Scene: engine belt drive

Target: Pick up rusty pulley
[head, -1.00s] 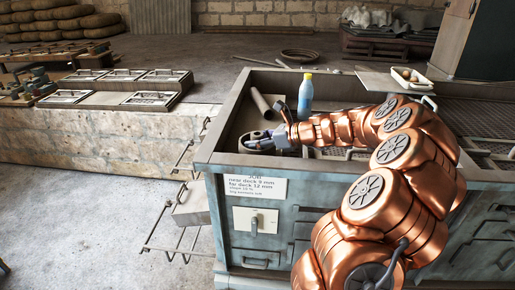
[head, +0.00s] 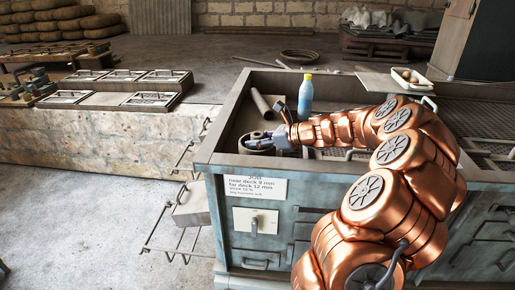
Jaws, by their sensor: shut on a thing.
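My gripper (head: 262,142) is at the end of my copper arm, low inside the near left corner of the blue-grey workbench tray (head: 222,130). Its fingers are shut on a small round, pale brownish thing (head: 250,137), which looks like the pulley. The thing is partly hidden by the fingers and the tray's front edge, and its rust cannot be made out at this size. I cannot tell whether it is clear of the tray floor.
A blue bottle with a yellow cap (head: 305,97) stands just behind my gripper. A grey tube (head: 262,105) leans behind the held thing. A small white tray (head: 410,78) sits at the back right. The bench's raised rim surrounds the work area.

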